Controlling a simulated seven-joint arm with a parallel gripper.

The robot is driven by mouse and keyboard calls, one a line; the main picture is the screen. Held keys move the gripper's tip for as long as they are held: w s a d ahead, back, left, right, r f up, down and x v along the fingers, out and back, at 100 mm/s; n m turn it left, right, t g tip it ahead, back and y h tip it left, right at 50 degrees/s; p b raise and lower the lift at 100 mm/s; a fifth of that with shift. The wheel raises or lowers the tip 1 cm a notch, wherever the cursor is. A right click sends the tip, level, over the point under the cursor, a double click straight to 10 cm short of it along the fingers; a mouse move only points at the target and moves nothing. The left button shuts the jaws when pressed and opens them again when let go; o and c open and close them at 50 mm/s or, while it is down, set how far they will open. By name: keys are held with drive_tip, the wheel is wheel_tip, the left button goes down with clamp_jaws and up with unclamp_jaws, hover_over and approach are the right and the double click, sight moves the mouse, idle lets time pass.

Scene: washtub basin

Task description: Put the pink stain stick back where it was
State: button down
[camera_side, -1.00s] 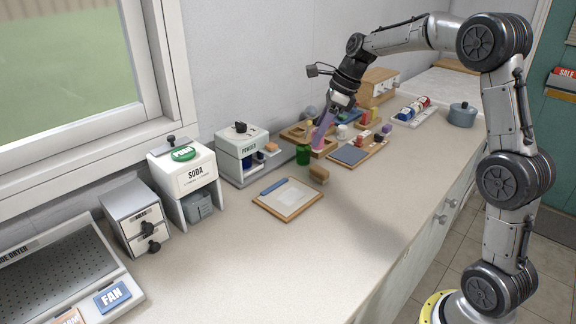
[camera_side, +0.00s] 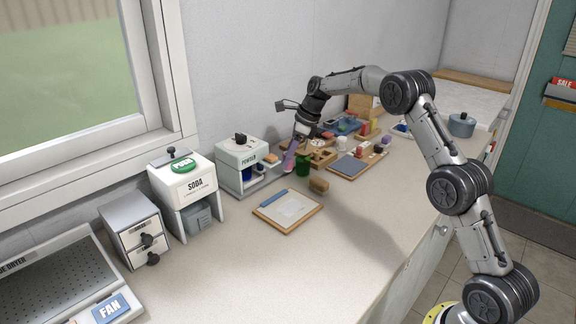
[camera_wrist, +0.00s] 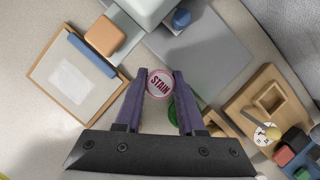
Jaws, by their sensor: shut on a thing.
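The pink stain stick (camera_side: 289,160) is held in my gripper (camera_side: 297,143), tilted and hanging down beside the powder dispenser. In the wrist view my gripper (camera_wrist: 159,78) has its purple fingers on either side of the stick's round pink end (camera_wrist: 159,83), which is marked STAIN. The rest of the stick is hidden below that end in this view. A wooden holder (camera_side: 325,160) stands just right of the stick. A wooden block with an empty square hole (camera_wrist: 268,98) shows at the right of the wrist view.
A green object (camera_side: 303,168) stands close to the stick. The powder dispenser (camera_side: 240,153) is to the left. A clipboard (camera_side: 288,222) with a blue bar and a brown block (camera_side: 319,185) lie in front. The counter front is clear.

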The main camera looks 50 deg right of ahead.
drive_tip(key=shift+f, duration=1.6)
drive_tip(key=shift+f, duration=0.15)
drive_tip(key=c, duration=0.5)
unclamp_jaws()
drive_tip(key=v, duration=1.2)
drive_tip(key=shift+r, duration=0.25)
